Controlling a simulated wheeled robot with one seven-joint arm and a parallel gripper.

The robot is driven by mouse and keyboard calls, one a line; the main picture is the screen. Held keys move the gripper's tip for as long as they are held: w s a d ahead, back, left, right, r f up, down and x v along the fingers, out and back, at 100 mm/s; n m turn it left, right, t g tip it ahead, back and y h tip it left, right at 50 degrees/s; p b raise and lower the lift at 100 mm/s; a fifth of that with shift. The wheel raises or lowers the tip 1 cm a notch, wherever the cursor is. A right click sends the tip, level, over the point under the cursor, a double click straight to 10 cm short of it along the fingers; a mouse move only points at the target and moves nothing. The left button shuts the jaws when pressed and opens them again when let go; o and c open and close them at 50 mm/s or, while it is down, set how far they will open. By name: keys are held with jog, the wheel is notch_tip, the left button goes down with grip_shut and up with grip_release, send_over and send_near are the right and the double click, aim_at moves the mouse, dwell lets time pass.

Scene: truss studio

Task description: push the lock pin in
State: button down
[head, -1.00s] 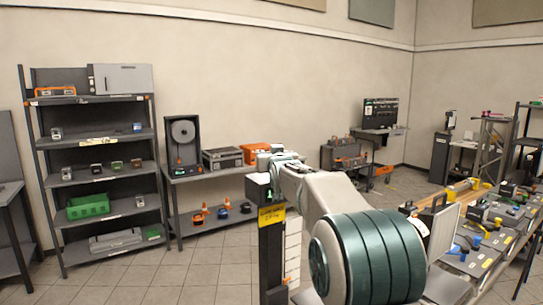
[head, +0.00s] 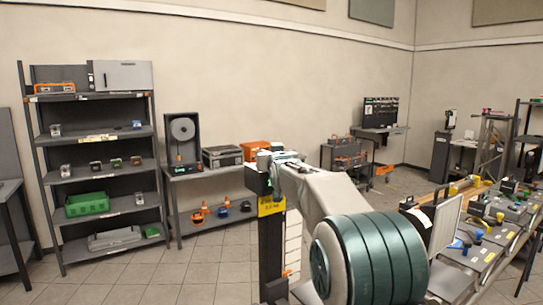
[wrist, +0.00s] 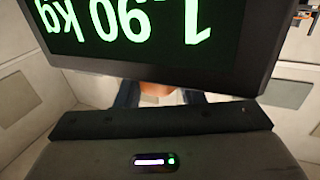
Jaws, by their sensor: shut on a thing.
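A dark post (head: 271,245) with a yellow label (head: 271,206) stands in front of me in the head view. A small orange piece (head: 287,272) is low on its right side; I cannot tell whether it is the lock pin. A black box (head: 257,179) is at the post's top. In the wrist view, a black display (wrist: 150,35) reads 1.90 kg in green, upside down. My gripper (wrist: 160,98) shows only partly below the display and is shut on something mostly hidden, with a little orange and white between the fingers.
My arm covers the lower middle of the head view. A workbench with an open case (head: 442,228) and several tools is at the right. A tall shelf (head: 97,138) and a low bench (head: 212,172) stand along the back wall. Tiled floor is free at the left front.

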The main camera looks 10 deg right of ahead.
jog(key=c, duration=1)
grip_release()
jog(key=shift+f, duration=0.3)
jog(key=shift+o, duration=0.2)
jog(key=s+b, duration=0.6)
jog(key=s, duration=0.8)
jog(key=shift+w, duration=0.1)
jog(key=s+f+g, duration=1.5)
jog(key=s+f, duration=1.8)
jog(key=s, duration=0.2)
jog(key=shift+s, duration=0.25)
